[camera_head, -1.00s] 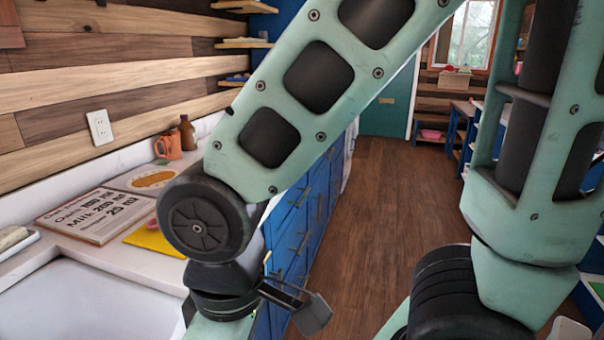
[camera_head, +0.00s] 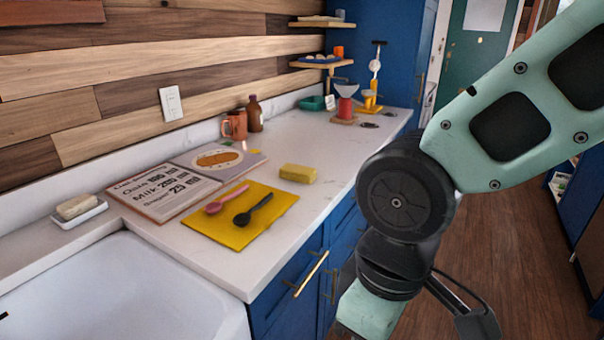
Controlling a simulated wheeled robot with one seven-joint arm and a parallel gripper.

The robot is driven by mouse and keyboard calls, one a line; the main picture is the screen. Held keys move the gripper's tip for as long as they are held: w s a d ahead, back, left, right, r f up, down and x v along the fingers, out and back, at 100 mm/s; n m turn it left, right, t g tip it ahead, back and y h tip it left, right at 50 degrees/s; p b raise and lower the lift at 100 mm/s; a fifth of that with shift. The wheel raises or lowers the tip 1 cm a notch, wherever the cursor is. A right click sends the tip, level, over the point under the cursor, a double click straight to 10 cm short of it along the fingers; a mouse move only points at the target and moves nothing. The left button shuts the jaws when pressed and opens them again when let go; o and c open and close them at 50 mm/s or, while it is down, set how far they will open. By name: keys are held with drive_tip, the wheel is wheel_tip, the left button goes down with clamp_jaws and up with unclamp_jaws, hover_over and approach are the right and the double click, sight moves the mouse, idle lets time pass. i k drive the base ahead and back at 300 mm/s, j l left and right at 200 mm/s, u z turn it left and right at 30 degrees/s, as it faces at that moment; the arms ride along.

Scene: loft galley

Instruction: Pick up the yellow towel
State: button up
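The yellow towel (camera_head: 262,226) lies flat on the white counter, just right of the sink. A pink spoon (camera_head: 226,199) and a black spoon (camera_head: 252,211) lie on top of it and hide part of its surface. My arm's wrist is to the right of the towel, in front of the blue cabinets, apart from the towel. My gripper's fingers are below the frame's bottom edge, so whether they are open or shut is hidden.
A recipe book (camera_head: 165,193) lies left of the towel, and a yellow sponge (camera_head: 298,173) lies behind it. An orange mug (camera_head: 234,124) and brown bottle (camera_head: 254,114) stand by the wall. The sink (camera_head: 120,290) is at front left. Counter right of the sponge is clear.

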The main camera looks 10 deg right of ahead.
sight(296, 172)
drive_tip(key=i+l+u, duration=0.35)
drive_tip(key=i+l, duration=0.25)
drive_tip(key=i+l+u, duration=0.2)
drive_tip(key=l, duration=0.2)
drive_tip(key=i+l+u, duration=0.15)
drive_tip(key=l, duration=0.3)
drive_tip(key=i+l+u, duration=0.2)
drive_tip(key=i+l, duration=0.15)
drive_tip(key=l, duration=0.1)
